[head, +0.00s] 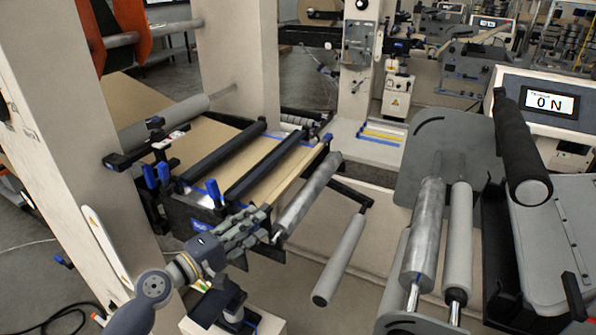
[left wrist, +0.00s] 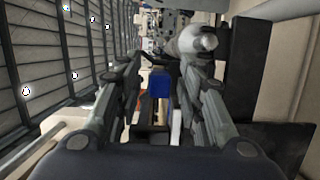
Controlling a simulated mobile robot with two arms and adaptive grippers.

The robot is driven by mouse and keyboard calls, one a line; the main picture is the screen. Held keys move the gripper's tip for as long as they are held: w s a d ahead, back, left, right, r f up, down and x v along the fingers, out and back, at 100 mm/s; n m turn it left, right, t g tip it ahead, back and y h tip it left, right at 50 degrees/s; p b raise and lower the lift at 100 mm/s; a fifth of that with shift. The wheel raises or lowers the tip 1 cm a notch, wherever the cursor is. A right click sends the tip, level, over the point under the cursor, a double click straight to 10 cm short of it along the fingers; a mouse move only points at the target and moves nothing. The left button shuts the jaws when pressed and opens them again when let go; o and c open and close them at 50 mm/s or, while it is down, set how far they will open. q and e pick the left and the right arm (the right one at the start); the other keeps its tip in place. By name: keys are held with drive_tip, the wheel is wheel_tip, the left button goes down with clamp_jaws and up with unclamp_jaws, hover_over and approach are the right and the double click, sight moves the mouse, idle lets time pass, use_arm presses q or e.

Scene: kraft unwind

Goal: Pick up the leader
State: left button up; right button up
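The leader seems to be the free end of the tan kraft paper web (head: 284,178), which lies flat on the splice table past two black bars; I cannot make out its exact edge. My left gripper (head: 262,226) is at the table's near corner, beside the lower end of a metal roller (head: 308,197). In the left wrist view its two fingers (left wrist: 160,95) are spread apart. A blue part (left wrist: 159,84) and a narrow tan patch show beyond the gap, and nothing is clearly held. My right gripper is not in view.
Black bars (head: 225,152) with blue clamps (head: 214,192) cross the table. A grey roller (head: 340,259) sticks out to the right of my left gripper. A beige frame post (head: 75,140) stands at left. A panel reading "0 N" (head: 549,102) is at right.

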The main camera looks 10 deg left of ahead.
use_arm(q)
clamp_jaws()
